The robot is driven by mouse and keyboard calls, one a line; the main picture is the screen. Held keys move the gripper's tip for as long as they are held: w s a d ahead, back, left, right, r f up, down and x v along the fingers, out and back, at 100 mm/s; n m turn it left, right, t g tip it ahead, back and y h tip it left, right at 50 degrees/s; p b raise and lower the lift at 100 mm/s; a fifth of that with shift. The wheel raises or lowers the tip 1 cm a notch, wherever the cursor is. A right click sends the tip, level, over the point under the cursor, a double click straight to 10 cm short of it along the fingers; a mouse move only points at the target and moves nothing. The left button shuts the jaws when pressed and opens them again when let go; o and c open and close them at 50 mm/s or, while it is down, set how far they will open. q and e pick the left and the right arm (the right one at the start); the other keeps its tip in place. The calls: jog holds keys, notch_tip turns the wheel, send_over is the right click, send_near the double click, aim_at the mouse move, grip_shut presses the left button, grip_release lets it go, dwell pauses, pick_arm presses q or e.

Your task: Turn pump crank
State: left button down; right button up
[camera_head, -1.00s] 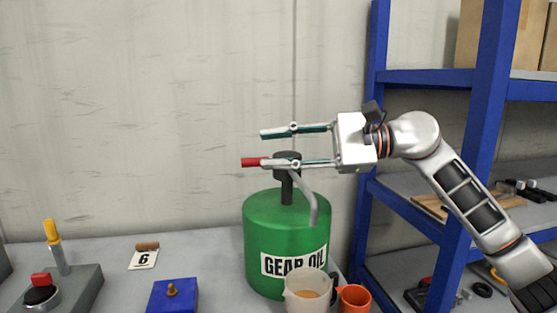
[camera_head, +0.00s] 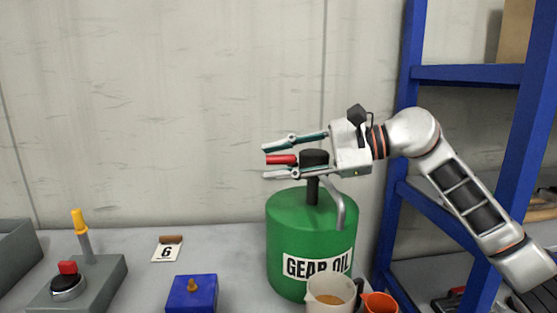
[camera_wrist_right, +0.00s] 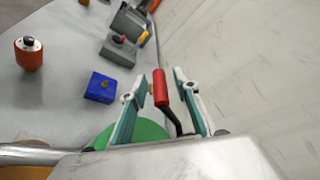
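The green gear oil drum (camera_head: 300,235) stands on the bench with a black pump head (camera_head: 314,158) and a grey bent spout (camera_head: 338,200) on top. The crank's red handle (camera_head: 281,160) points left from the pump head. My right gripper (camera_head: 265,161) reaches in from the right with its fingers apart, one above and one below the red handle in the head view. In the right wrist view the red handle (camera_wrist_right: 160,88) lies between the two open fingers, with a gap seen on each side. My left gripper is not in view.
A measuring jug (camera_head: 330,293) and an orange cup (camera_head: 380,303) stand before the drum. A blue box (camera_head: 192,294), a number 6 card (camera_head: 167,251) and a grey lever box (camera_head: 105,275) are on the left. A blue shelf rack (camera_head: 402,150) rises at right.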

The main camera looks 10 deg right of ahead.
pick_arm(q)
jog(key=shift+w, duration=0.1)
pick_arm(e)
grip_shut()
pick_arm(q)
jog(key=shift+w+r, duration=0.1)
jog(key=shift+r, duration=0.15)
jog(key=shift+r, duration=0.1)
